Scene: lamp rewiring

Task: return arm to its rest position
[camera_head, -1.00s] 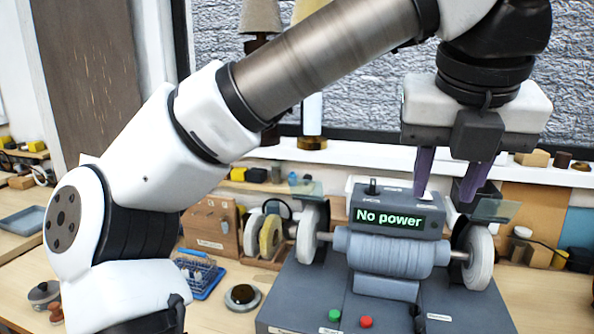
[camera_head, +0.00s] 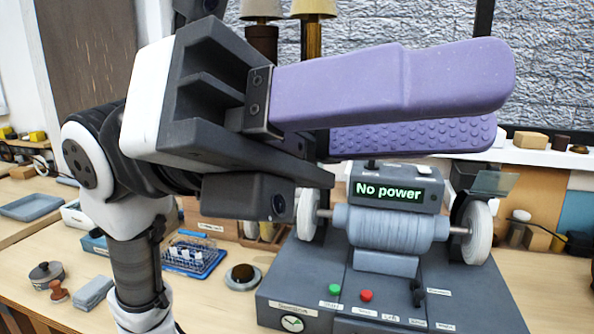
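My gripper (camera_head: 498,104) is close to the camera, across the upper middle of the view, with its fingers pointing right. Its two purple fingers are apart, and the bumpy inner pad of the farther finger shows. Nothing is seen between them. My arm is folded at the left, with the wrist and the white and black gripper body in front of the elbow. The gripper hides part of the back wall and shelf.
A bench grinder (camera_head: 390,234) with a "No power" display (camera_head: 388,191) stands on the wooden bench. A blue wire rack (camera_head: 195,258), a round dark-topped piece (camera_head: 242,277) and a small lidded pot (camera_head: 46,273) lie to its left. Two lamps (camera_head: 312,35) stand behind.

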